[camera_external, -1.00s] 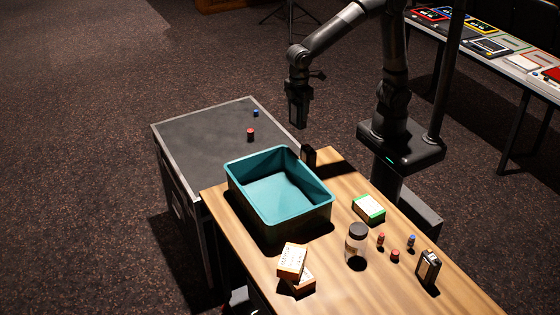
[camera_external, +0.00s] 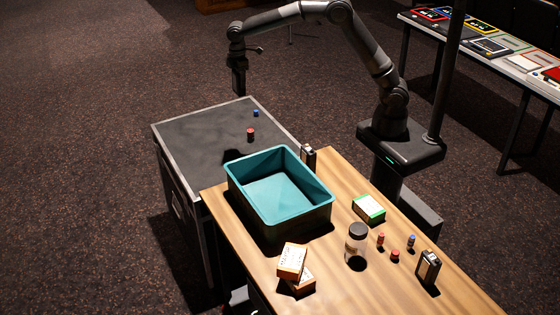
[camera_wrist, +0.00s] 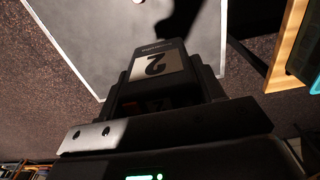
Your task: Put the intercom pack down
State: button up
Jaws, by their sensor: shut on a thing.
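My gripper (camera_external: 239,82) is high up by the far edge of the dark flight case in the external view. In the wrist view my gripper (camera_wrist: 166,82) is shut on a black intercom pack (camera_wrist: 153,52) with a white label marked "2", upside down in the picture. The pack is hard to tell from the fingers in the external view. The grey top of the flight case (camera_external: 195,140) shows behind the pack in the wrist view, with a dark shadow across it.
A red piece (camera_external: 251,134) and a blue piece (camera_external: 256,113) stand on the case. On the wooden desk are a teal bin (camera_external: 240,186), dark packs (camera_external: 308,156) (camera_external: 428,267), a jar (camera_external: 356,247), a green-edged box (camera_external: 369,208) and orange-white boxes (camera_external: 291,260). The case's left half is clear.

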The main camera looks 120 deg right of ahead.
notch_tip(320, 180, down, 18)
jog(key=shift+w+a+f, duration=1.2)
jog(key=shift+w+f, duration=0.4)
jog(key=shift+f, duration=0.3)
jog(key=shift+w+a+f, duration=1.2)
jog(key=shift+w+f, duration=0.45)
jog(key=shift+f, duration=0.3)
jog(key=shift+w+a+f, duration=1.2)
jog(key=shift+w+f, duration=0.4)
jog(key=shift+f, duration=0.3)
jog(key=shift+f, duration=0.1)
jog(key=o, duration=1.2)
jog(key=shift+c, duration=0.2)
